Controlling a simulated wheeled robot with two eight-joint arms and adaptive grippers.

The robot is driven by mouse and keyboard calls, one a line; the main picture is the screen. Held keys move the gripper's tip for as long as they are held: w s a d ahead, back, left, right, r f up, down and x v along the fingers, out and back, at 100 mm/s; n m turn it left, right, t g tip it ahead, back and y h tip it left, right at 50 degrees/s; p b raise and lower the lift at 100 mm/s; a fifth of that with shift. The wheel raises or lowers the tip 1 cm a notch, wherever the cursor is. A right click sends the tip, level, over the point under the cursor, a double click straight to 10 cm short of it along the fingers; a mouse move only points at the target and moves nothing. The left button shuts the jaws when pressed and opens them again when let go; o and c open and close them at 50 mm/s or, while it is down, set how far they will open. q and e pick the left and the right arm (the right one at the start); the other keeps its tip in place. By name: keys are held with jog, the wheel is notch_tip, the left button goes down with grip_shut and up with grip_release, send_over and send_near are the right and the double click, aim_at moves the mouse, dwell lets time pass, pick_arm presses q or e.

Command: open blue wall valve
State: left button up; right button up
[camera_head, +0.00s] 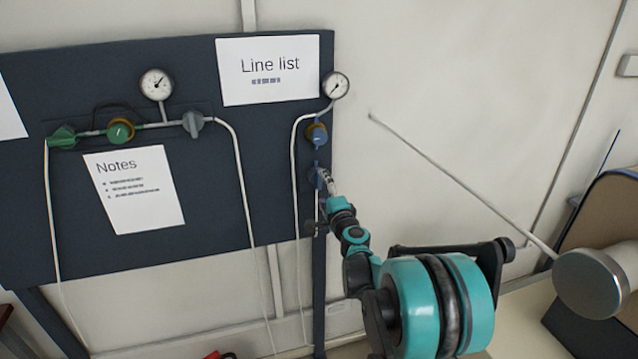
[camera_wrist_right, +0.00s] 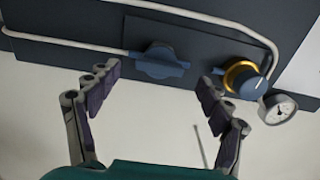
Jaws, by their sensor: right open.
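The blue wall valve (camera_wrist_right: 160,62) is on the dark board, with its blue handle lying crosswise in the right wrist view. In the head view only a small part of it (camera_head: 317,178) shows, mostly hidden by my gripper. My right gripper (camera_head: 329,180) is at the board's right edge. In the right wrist view its open fingers (camera_wrist_right: 156,85) stand to either side below the valve handle, apart from it, with nothing between them. My left gripper is not in view.
A blue knob with a yellow ring (camera_head: 317,134) and a gauge (camera_head: 335,85) sit just above the valve. A green valve (camera_head: 62,137), green knob (camera_head: 120,131) and grey valve (camera_head: 193,124) are further left. A thin rod (camera_head: 460,183) slants across the right side.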

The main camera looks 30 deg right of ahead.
jog(key=v, duration=0.6)
jog(key=shift+s, duration=0.3)
jog(key=s+a+f+n+g+y+b, duration=0.1)
jog(key=s+a+f+n+g+y, duration=0.1)
jog(key=s+a+n, duration=0.45)
jog(key=s+a+f+n+g+y, duration=0.1)
jog(key=a+n+y, duration=0.2)
jog(key=a, duration=0.6)
jog(key=s+a+f+n+g+y+b, duration=0.1)
jog(key=s+a+f+n+g+y, duration=0.2)
jog(key=a, duration=0.5)
jog(key=s+f+n+g+h, duration=0.1)
jog(key=s+f+n, duration=0.3)
jog(key=s, duration=0.4)
jog(key=s+a+f+n+g+h, duration=0.1)
jog(key=s+f+n+g+h, duration=0.1)
jog(key=s, duration=0.7)
notch_tip(320, 180, down, 3)
jog(key=shift+s+f+n+g+h+b, duration=0.1)
jog(key=shift+s+n+g+h+b, duration=0.25)
jog(key=shift+n+g, duration=0.6)
